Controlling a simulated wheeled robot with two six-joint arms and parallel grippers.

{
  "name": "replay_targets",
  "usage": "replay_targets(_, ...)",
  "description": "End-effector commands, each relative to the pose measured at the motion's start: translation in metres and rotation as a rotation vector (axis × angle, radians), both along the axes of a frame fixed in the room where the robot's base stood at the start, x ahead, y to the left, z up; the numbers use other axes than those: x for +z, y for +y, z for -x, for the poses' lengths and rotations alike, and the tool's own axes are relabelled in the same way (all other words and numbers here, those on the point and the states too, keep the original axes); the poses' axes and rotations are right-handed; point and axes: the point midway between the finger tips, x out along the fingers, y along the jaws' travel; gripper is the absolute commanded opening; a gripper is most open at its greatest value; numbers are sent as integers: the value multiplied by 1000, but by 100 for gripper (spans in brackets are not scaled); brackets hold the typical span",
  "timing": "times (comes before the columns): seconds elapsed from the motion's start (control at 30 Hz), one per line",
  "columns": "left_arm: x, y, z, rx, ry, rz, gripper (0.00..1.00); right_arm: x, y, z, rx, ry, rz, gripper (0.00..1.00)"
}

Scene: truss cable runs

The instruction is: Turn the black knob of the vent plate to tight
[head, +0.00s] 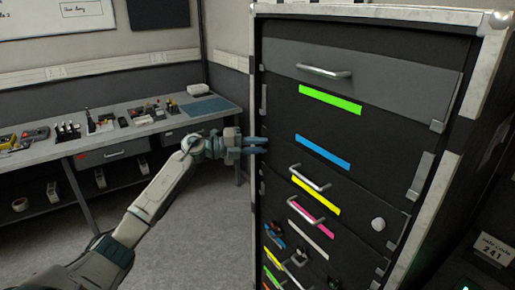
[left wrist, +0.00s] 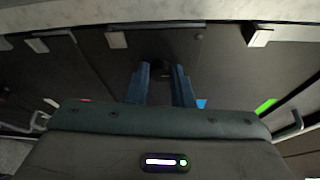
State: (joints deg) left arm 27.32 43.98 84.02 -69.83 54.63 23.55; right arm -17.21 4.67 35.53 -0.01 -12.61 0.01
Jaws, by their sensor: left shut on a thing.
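The vent plate appears to be the dark panel (head: 375,140) with a blue strip on the rack's front in the head view. My left gripper (head: 264,145) is at the left edge of this panel, its blue fingers pointing at it. In the left wrist view the fingers (left wrist: 163,72) are closed in around a small dark thing (left wrist: 165,68), which looks like the black knob. The fingers hide most of it, and its turn position cannot be read. My right gripper is not in view.
The rack has a grey drawer (head: 390,80) with a bar handle (head: 324,72) above and several labelled panels with handles below. A workbench (head: 95,138) with small tools stands at the left. The grey floor (head: 205,230) between is clear.

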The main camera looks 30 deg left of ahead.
Motion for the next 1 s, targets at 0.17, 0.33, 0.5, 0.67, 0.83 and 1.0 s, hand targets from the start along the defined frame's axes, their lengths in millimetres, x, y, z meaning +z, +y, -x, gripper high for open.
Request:
replay_targets(0.17, -1, -1, 0, -2, -29, -73, 0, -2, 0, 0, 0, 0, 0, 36)
replay_targets(0.33, -1, -1, 0, -2, -44, -110, 0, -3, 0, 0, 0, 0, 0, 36)
replay_targets(0.5, -1, -1, 0, -2, -48, -124, 0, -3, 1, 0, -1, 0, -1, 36)
replay_targets(0.67, -1, -1, 1, -2, -49, -126, 0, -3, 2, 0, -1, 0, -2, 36)
replay_targets(0.83, -1, -1, 1, -2, -48, -125, 0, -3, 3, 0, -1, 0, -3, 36)
replay_targets(1.0, -1, -1, 0, -2, -49, -125, 43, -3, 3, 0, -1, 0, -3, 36)
